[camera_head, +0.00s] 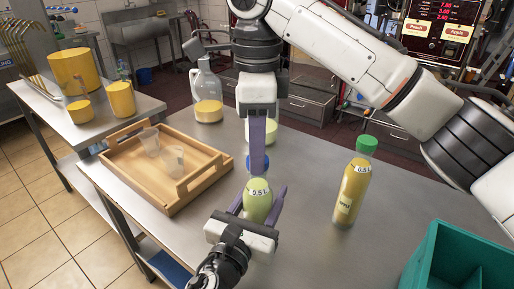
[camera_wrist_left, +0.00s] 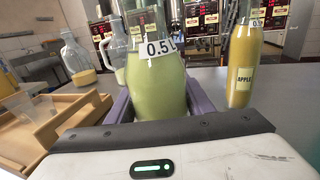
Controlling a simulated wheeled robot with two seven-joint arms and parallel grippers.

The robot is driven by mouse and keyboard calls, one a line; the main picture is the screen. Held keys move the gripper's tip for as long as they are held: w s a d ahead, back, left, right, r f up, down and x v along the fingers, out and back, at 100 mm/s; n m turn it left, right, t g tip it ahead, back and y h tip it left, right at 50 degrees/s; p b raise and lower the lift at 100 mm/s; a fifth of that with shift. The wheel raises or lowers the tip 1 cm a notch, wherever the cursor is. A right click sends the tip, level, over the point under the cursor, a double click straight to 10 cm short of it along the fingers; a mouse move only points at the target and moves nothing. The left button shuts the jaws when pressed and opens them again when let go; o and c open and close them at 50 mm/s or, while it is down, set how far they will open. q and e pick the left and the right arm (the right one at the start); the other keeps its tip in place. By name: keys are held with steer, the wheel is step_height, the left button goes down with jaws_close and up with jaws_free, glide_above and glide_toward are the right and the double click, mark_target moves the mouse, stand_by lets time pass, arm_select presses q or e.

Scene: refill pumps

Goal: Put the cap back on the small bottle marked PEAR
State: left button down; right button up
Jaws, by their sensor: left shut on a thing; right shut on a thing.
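A small bottle of pale green liquid (camera_head: 257,207) with a 0.5 L tag stands upright between the fingers of my left gripper (camera_head: 259,203), which is shut on it. It also fills the middle of the left wrist view (camera_wrist_left: 155,90); its top is cut off there, and I cannot read its name label. A blue cap (camera_head: 249,162) shows on both sides of the fingers of my right gripper (camera_head: 257,165), which is shut on it from above. The cap appears at the bottle's top in the head view; the fingers hide whether it touches the neck.
A green-capped bottle of yellow liquid (camera_head: 352,186), marked APPLE in the left wrist view (camera_wrist_left: 243,62), stands to the right. A wooden tray (camera_head: 203,187) with clear cups is left, a jug (camera_head: 207,92) behind, a teal crate (camera_head: 428,262) front right.

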steer(key=m, duration=0.3)
steer(key=shift+m, duration=0.4)
steer(key=o, duration=1)
steer(key=shift+r, duration=2.25)
